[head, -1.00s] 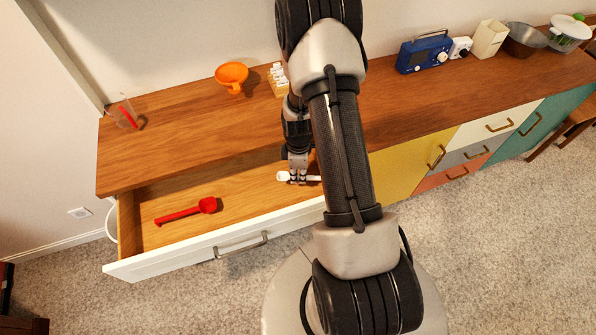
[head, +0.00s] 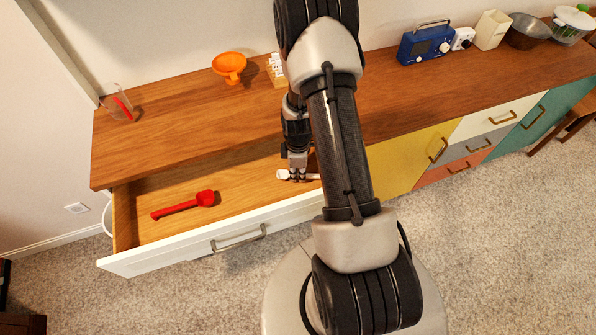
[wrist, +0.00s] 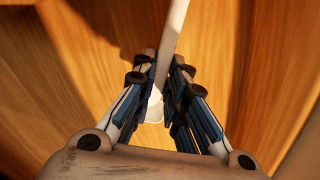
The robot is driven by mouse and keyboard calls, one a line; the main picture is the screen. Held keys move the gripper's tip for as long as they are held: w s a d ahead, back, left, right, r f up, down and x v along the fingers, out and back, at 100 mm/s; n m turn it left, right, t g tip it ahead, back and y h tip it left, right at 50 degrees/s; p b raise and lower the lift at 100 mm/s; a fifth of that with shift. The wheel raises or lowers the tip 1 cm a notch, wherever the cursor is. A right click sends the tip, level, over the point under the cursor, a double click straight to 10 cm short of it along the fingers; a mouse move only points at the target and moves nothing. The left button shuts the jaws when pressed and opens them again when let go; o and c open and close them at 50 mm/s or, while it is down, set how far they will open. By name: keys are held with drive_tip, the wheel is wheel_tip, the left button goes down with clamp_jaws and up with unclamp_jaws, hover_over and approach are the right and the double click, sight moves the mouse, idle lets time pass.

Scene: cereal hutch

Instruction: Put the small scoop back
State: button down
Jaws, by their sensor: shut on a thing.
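A small white scoop (head: 283,174) is in my gripper (head: 297,177), low inside the open white-fronted drawer. Its bowl end sticks out to the left of the fingers and its handle to the right, partly hidden by my arm in the head view. In the wrist view the white handle (wrist: 175,35) runs up between the fingers of my gripper (wrist: 162,85), which are shut on it, with the pale bowl (wrist: 153,108) below. I cannot tell whether the scoop touches the drawer floor. A larger red scoop (head: 184,205) lies in the left part of the drawer (head: 235,200).
The drawer floor between the red scoop and my gripper is clear.

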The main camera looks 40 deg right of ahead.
drive_tip(key=shift+f, duration=0.4)
drive_tip(key=c, duration=1.5)
unclamp_jaws()
drive_tip(key=shift+c, duration=0.2)
